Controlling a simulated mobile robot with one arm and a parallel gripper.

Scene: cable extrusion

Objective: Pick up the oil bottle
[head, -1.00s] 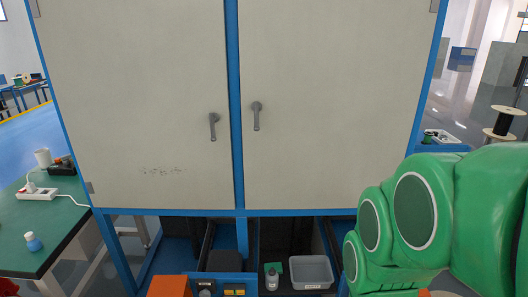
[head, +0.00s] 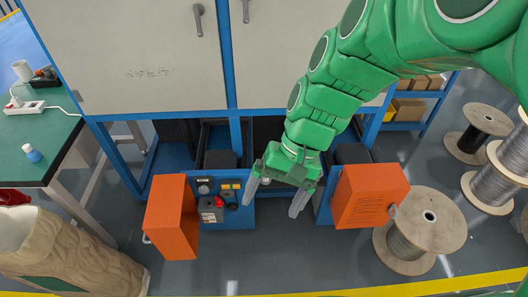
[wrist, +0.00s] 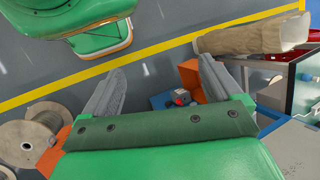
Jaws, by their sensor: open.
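My gripper (head: 274,200) is open and empty, pointing down in front of the blue cabinet's lower middle. No bottle is between the fingers. A small blue bottle with a pale cap (head: 32,153) stands on the green table at the left, far from my gripper. I cannot tell whether it is the oil bottle. A small pale bottle seen earlier in the low bay beside a grey tray is hidden now behind my arm and gripper.
Orange boxes flank the bay on the left (head: 172,217) and right (head: 370,196). A blue panel with switches (head: 227,205) is just left of my gripper. A wooden cable spool (head: 425,228) stands at the right and a brown sack (head: 75,255) at lower left.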

